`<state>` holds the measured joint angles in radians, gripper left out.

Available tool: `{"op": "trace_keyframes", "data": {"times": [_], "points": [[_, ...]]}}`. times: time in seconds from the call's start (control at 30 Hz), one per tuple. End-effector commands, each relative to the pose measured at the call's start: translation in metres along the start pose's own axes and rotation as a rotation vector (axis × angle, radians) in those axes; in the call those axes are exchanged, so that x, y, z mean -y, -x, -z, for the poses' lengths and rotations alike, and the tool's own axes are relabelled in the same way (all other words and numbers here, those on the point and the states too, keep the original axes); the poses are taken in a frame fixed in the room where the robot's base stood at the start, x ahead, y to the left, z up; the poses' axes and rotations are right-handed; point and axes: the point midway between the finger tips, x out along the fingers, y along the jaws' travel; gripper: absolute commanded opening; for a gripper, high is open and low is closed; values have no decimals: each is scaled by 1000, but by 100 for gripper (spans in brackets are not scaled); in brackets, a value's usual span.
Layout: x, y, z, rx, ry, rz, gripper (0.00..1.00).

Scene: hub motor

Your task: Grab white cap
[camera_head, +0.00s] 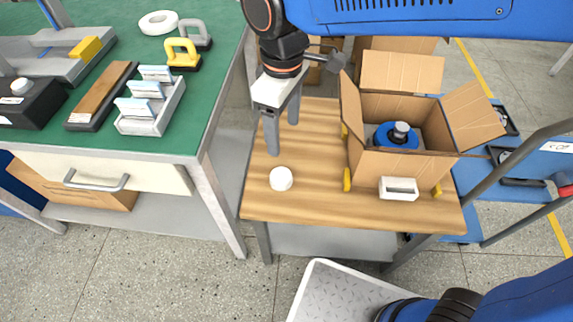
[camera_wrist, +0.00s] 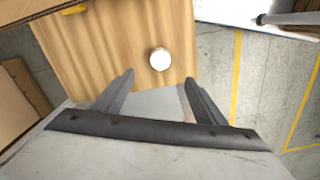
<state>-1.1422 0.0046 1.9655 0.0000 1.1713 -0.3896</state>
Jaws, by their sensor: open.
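The white cap (camera_head: 281,178) is a small round disc lying on the wooden table (camera_head: 320,208), near its front left part. It also shows in the wrist view (camera_wrist: 160,59), beyond my fingertips and near the table edge. My gripper (camera_head: 282,128) points down above the left side of the table, behind the cap in the head view. In the wrist view my gripper (camera_wrist: 156,82) has its two grey fingers spread apart with nothing between them. The cap is apart from the fingers.
An open cardboard box (camera_head: 400,165) with a blue and silver part (camera_head: 397,135) inside stands right of the cap. A white block (camera_head: 398,188) sits before the box. A green workbench (camera_head: 205,105) with tools stands to the left. The table around the cap is clear.

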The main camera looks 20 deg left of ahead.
Motion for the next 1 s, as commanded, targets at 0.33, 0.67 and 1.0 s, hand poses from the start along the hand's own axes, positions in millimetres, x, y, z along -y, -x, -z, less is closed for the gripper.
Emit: {"op": "trace_keyframes", "data": {"times": [0.33, 0.67, 1.0], "points": [[0, -56, 0, 3, 0, 1, 65], [0, -108, 0, 2, 0, 1, 65], [1, -133, 4, 2, 0, 1, 65]]}}
